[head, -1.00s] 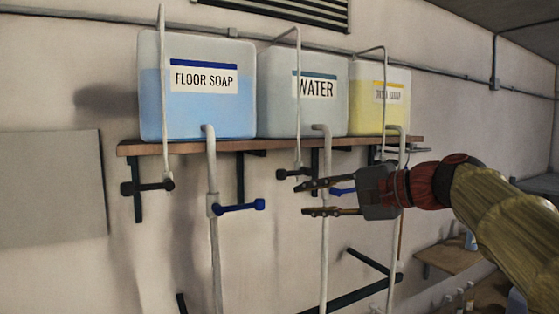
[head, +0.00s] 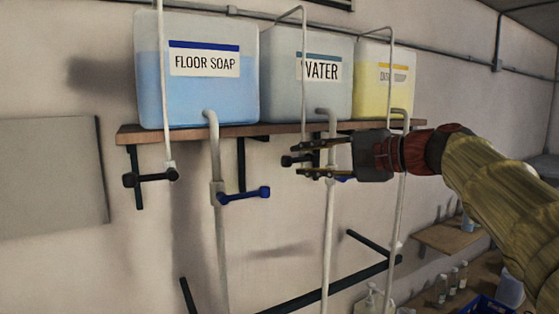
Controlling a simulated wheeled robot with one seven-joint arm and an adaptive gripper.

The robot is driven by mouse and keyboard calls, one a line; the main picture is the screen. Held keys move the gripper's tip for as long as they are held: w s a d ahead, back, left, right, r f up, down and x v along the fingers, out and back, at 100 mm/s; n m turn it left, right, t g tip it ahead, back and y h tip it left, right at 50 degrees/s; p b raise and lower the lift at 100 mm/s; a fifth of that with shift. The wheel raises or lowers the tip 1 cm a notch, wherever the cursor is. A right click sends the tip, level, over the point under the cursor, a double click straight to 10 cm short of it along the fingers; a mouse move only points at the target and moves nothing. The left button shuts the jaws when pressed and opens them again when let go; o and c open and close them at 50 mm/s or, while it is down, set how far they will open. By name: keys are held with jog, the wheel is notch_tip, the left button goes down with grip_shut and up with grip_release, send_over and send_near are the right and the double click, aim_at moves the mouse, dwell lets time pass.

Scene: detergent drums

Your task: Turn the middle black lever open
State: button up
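The middle black lever (head: 288,161) sits on the thin white pipe in front of the WATER drum (head: 306,85), just below the shelf. It points sideways, with its knob end to the left. My gripper (head: 301,160) is open, its two fingers pointing left, one above and one below the lever in the picture. Part of the lever shows between the fingertips. I cannot tell whether the fingers touch it or how far they are from it in depth. A blue lever (head: 344,179) on the thicker pipe is mostly hidden behind my gripper.
The FLOOR SOAP drum (head: 203,85) and a yellow drum (head: 386,90) stand on the wooden shelf (head: 190,133). The left black lever (head: 150,178) and left blue lever (head: 243,195) are clear of my arm. Several pipes hang close around my gripper.

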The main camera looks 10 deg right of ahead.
aim_at(282, 161)
jog(key=p+x, duration=0.2)
jog(key=x, duration=0.5)
jog(key=shift+f, duration=0.15)
jog(key=shift+c, duration=0.6)
grip_shut()
